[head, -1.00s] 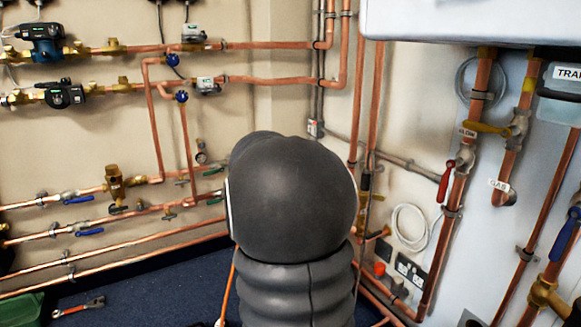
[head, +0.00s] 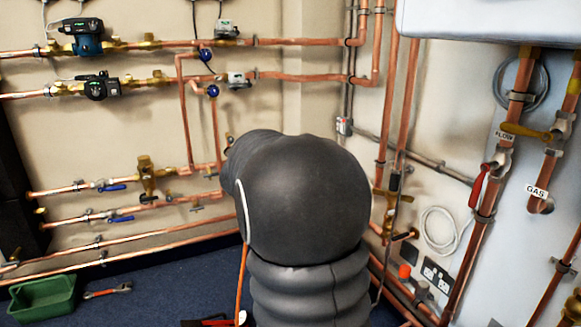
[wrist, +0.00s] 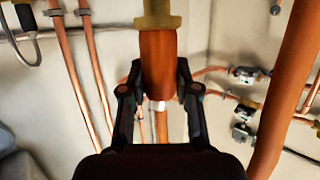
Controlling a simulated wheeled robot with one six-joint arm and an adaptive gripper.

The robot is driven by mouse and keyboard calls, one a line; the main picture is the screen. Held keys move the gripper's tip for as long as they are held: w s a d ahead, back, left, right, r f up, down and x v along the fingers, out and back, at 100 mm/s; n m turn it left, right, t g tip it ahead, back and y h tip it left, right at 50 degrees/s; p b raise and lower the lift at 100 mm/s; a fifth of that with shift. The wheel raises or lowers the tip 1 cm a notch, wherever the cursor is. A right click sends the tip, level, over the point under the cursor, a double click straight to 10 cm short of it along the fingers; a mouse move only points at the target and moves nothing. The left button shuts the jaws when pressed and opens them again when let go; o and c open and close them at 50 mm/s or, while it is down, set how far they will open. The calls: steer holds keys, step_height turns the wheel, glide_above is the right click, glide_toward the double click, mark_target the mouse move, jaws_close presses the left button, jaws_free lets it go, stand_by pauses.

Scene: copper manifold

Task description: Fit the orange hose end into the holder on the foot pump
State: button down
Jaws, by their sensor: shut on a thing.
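In the wrist view my gripper (wrist: 160,88) is shut on the orange hose end (wrist: 158,55), with one dark finger on each side. A brass fitting (wrist: 158,14) sits on this end at the top of the view. In the head view a thin length of orange hose (head: 241,285) hangs down along the left of my dark arm, which hides my gripper. A red and black thing (head: 207,322) is cut off at the bottom edge. I cannot tell whether it is the foot pump. The holder cannot be made out.
Copper pipes (head: 120,237) with valves run along the walls. A white boiler casing (head: 480,20) is at the upper right. A green crate (head: 42,300) and a red-handled tool (head: 108,291) are on the blue floor, which has bare room near them.

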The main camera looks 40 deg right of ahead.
steer(key=shift+w+a+b, duration=1)
steer(key=shift+w+a, duration=1.1)
steer(key=shift+a, duration=2.1)
steer(key=shift+w+a+b, duration=0.95)
steer(key=shift+w+a, duration=1.1)
steer(key=shift+a, duration=2.15)
steer(key=shift+f+b, duration=5.55)
steer(key=shift+f, duration=26.8)
